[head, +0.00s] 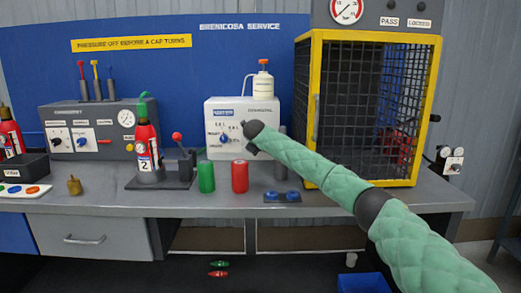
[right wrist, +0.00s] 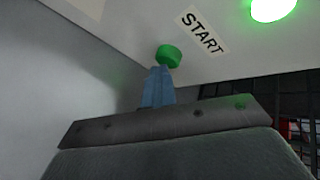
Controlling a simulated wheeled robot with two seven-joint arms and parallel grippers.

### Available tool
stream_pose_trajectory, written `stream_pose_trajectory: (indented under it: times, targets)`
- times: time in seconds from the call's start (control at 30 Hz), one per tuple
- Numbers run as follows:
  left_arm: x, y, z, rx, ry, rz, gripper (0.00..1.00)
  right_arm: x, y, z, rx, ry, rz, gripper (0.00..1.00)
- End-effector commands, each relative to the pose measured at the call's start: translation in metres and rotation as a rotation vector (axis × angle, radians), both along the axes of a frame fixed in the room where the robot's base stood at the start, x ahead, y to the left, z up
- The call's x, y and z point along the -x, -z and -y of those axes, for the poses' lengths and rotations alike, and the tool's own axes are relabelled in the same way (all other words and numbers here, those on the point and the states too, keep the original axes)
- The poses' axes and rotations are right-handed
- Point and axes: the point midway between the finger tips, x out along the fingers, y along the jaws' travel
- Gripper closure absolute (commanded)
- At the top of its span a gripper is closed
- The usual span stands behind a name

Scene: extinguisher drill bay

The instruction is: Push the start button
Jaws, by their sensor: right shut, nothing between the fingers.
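The green start button (right wrist: 168,56) sticks out of a pale panel beside a START label (right wrist: 202,31) in the right wrist view. My right gripper (right wrist: 161,70) is shut and empty, and its blue fingertips meet the button's near edge in the picture. I cannot tell how far the button is pressed in. A green lamp (right wrist: 272,8) glows on the same panel. In the head view my right arm reaches in from the right, with its gripper (head: 251,146) at the front of the white machine (head: 240,110), hiding the button. My left gripper is not in view.
A yellow-framed mesh cage (head: 309,110) stands right of the machine, behind my right arm. Green (head: 206,177) and red (head: 240,176) cylinders stand before the machine. A red extinguisher (head: 147,148) stands on a base to the left. The bench front (head: 130,205) is mostly clear.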

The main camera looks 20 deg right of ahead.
Motion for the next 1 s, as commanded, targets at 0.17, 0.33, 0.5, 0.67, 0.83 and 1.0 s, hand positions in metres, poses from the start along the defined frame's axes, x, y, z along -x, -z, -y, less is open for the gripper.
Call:
stream_pose_trajectory:
  times: [0.17, 0.33, 0.5, 0.67, 0.83, 1.0]
  targets:
    - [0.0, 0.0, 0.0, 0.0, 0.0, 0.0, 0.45, 0.0, 0.0, 0.001, 0.0, 0.001, -0.001, 1.0]
    - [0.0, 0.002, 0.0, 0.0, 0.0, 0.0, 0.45, 0.008, 0.001, -0.002, 0.0, 0.001, -0.001, 1.0]
    - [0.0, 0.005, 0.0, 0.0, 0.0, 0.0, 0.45, 0.021, 0.001, -0.005, 0.001, 0.0, -0.001, 1.0]
    - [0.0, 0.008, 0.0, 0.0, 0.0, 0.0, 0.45, 0.034, 0.001, -0.01, 0.0, 0.0, 0.0, 1.0]
    - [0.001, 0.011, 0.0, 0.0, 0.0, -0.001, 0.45, 0.047, 0.001, -0.013, 0.001, -0.001, 0.0, 1.0]
    - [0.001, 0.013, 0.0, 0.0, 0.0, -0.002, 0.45, 0.056, 0.001, -0.017, -0.001, 0.0, -0.001, 1.0]
